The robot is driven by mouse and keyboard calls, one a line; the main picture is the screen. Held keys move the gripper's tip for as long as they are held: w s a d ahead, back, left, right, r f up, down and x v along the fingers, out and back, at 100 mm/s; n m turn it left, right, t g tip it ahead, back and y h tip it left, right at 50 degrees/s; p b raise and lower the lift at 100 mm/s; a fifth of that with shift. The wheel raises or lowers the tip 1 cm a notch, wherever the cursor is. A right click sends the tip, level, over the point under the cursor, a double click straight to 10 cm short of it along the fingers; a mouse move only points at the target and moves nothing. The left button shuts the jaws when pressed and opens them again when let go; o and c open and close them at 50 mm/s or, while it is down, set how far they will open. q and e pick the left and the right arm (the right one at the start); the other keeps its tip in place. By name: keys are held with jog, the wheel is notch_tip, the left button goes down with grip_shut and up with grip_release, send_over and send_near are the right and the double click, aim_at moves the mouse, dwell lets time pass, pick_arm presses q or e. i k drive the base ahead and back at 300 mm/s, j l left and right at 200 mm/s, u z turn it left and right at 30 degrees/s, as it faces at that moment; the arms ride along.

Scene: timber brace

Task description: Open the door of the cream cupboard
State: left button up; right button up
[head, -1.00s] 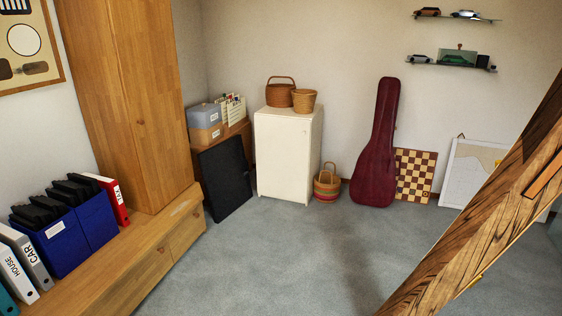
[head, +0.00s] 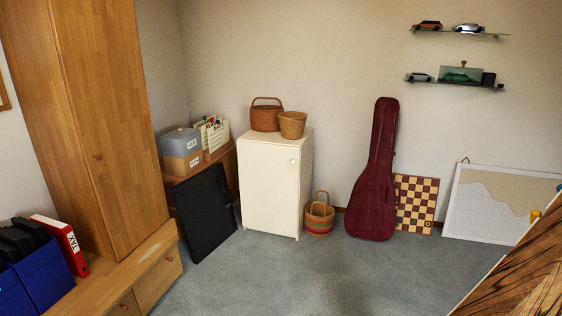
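The cream cupboard (head: 270,190) stands against the back wall, a little left of the middle in the head view. Its door is shut, with a small round knob (head: 292,161) near the upper right corner of the front. A brown handled basket (head: 266,118) and a smaller tan basket (head: 292,125) stand on its top. Neither of my grippers shows in the head view.
A black panel (head: 203,212) leans just left of the cupboard. A striped basket (head: 319,218) and a red guitar case (head: 375,180) stand to its right. A timber brace (head: 520,280) crosses the lower right corner. The grey floor (head: 300,275) in front is clear.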

aim_at(269, 173)
jog(key=i+z, duration=0.3)
jog(key=i, duration=1.85)
